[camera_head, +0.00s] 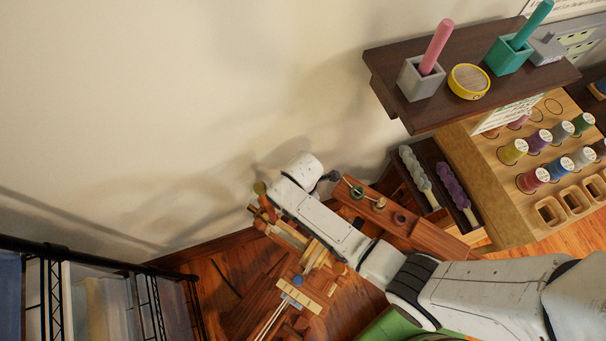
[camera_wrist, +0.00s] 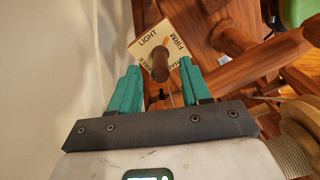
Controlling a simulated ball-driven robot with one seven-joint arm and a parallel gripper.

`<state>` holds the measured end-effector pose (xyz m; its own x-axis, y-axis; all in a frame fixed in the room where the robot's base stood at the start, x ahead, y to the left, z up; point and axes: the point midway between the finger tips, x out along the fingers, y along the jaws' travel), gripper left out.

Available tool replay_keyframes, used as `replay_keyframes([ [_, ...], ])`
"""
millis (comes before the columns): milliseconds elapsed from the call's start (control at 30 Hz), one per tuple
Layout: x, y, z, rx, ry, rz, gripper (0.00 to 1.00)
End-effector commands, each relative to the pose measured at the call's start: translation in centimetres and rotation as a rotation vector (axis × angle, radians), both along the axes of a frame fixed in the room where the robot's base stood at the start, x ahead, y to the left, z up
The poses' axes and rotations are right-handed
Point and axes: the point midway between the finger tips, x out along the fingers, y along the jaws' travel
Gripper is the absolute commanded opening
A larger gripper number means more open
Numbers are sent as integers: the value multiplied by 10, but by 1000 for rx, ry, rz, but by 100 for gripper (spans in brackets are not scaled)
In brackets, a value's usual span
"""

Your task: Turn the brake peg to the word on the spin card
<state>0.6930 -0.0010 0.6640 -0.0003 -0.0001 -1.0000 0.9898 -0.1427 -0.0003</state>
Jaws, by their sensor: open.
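The brown wooden brake peg (camera_wrist: 160,66) stands up from a square cream dial plate (camera_wrist: 152,45) in the wrist view. The plate reads LIGHT at upper left, FIRM at upper right, FREE at lower left, and a partly covered word starting HA at lower right. My gripper (camera_wrist: 159,70) is open, with one teal finger on each side of the peg; I cannot tell whether either touches it. In the head view my arm hides the peg and gripper. A white card with small text (camera_head: 510,113) hangs under the shelf; its words are unreadable and I cannot tell if it is the spin card.
The wooden spinning wheel frame (camera_head: 430,236) lies around and beneath my arm. A dark shelf (camera_head: 470,62) holds pots and a yellow-rimmed tin. A rack of thread spools (camera_head: 540,140) stands at right. A black wire rack (camera_head: 150,290) is at lower left, with bare wall behind.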

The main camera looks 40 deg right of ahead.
Motion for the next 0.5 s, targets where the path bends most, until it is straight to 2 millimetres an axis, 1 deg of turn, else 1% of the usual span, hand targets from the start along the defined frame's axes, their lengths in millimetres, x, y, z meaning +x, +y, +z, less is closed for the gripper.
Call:
replay_keyframes([
  [33, 0, 0, -8, -1, 2, 0, 47],
  [200, 0, 0, -25, 0, 0, 0, 47],
  [300, 0, 0, -29, 0, 0, -1, 47],
  [500, 0, 0, -30, 1, -1, -1, 47],
])
